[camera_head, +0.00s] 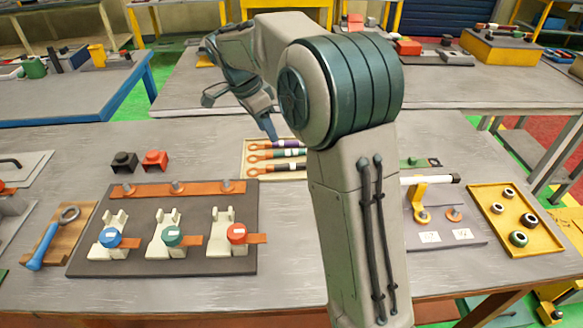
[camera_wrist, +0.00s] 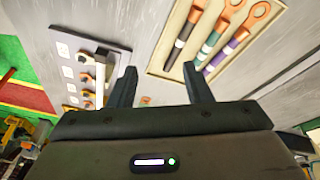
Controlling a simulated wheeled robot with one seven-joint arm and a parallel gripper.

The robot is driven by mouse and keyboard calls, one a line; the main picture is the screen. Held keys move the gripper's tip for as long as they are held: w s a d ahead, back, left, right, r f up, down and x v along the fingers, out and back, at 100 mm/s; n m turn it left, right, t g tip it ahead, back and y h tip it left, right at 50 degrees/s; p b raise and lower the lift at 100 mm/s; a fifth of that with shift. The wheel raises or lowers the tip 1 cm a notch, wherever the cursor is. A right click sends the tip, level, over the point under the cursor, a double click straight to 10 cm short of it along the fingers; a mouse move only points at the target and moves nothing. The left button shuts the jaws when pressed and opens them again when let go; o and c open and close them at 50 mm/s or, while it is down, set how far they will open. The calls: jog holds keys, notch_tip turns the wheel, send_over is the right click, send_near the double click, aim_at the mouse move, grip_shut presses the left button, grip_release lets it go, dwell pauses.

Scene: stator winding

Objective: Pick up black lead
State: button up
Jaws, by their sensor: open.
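The black lead (camera_wrist: 181,42) lies in a shallow tan tray (camera_wrist: 158,62), with an orange ring end and a white band. It is the leftmost lead in the wrist view; beside it lie a green lead (camera_wrist: 207,47) and a purple lead (camera_wrist: 232,47). In the head view the tray (camera_head: 246,142) is partly hidden by my arm. My gripper (camera_wrist: 160,86) is open and empty, with the right fingertip close to the tray's near edge in the wrist view. In the head view my gripper (camera_head: 270,130) hangs above the tray's far side.
A dark board with several terminals (camera_head: 165,265) stands left of the tray, with black (camera_head: 124,162) and red (camera_head: 155,160) blocks behind it. A grey panel with a yellow bracket (camera_head: 419,190) and a yellow tray of rings (camera_head: 535,246) are at right.

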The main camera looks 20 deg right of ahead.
jog(key=w+a+f+m, duration=0.2)
jog(key=w+f+m, duration=0.3)
jog(key=w, duration=0.1)
send_over(278, 165)
jog(key=a, duration=0.2)
jog(key=shift+g+h, duration=0.3)
jog(key=shift+h, duration=0.1)
jog(key=f, duration=0.7)
jog(key=shift+a+f, duration=0.1)
jog(key=shift+a, duration=0.1)
jog(key=shift+p+x, duration=0.3)
jog(key=shift+x, duration=2.45)
jog(key=shift+w, duration=0.2)
grip_shut()
